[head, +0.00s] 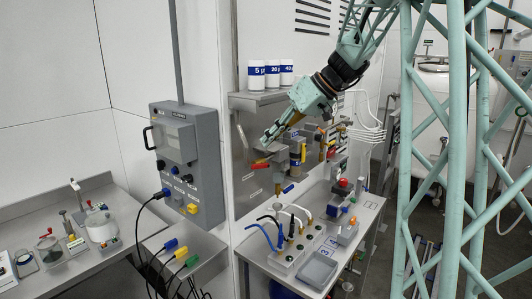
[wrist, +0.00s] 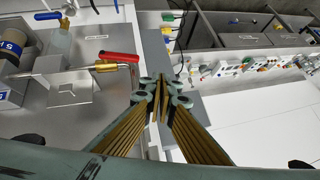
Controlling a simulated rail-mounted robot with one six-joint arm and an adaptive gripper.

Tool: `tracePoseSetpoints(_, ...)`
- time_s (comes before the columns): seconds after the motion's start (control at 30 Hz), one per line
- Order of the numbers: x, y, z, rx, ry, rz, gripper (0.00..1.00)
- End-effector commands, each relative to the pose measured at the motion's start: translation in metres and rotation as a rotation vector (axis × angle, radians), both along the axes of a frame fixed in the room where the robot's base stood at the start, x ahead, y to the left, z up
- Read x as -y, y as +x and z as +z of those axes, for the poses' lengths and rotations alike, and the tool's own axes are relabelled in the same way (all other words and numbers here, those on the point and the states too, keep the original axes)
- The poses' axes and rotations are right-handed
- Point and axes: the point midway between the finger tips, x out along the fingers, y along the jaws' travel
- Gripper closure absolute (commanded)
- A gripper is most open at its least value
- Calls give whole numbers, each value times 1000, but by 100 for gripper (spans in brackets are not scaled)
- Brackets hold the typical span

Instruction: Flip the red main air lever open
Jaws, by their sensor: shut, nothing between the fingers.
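The red lever (head: 260,166) sticks out from the grey wall panel, low and left of the other valves in the head view. In the wrist view the red lever (wrist: 118,57) lies roughly level across the picture, beside a brass valve fitting (wrist: 107,67). My gripper (head: 266,138) is just above the red lever in the head view. In the wrist view my gripper (wrist: 161,84) has its fingertips together, below and right of the lever's end. A gap shows between fingertips and lever there, and nothing is held.
White bottles (head: 271,75) stand on the shelf above. A grey control box (head: 186,160) hangs to the left. A bench (head: 262,259) with hoses and a grey tray (head: 318,269) lies below.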

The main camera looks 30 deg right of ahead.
Motion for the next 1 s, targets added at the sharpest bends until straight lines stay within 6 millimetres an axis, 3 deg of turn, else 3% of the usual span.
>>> tracePoseSetpoints(0.1, 25, 14, 5, 32, 9, -5, 100)
tracePoseSetpoints(0.33, 52, 29, 7, 74, 13, -8, 100)
tracePoseSetpoints(1.0, 53, 34, 3, 80, 14, -8, 100)
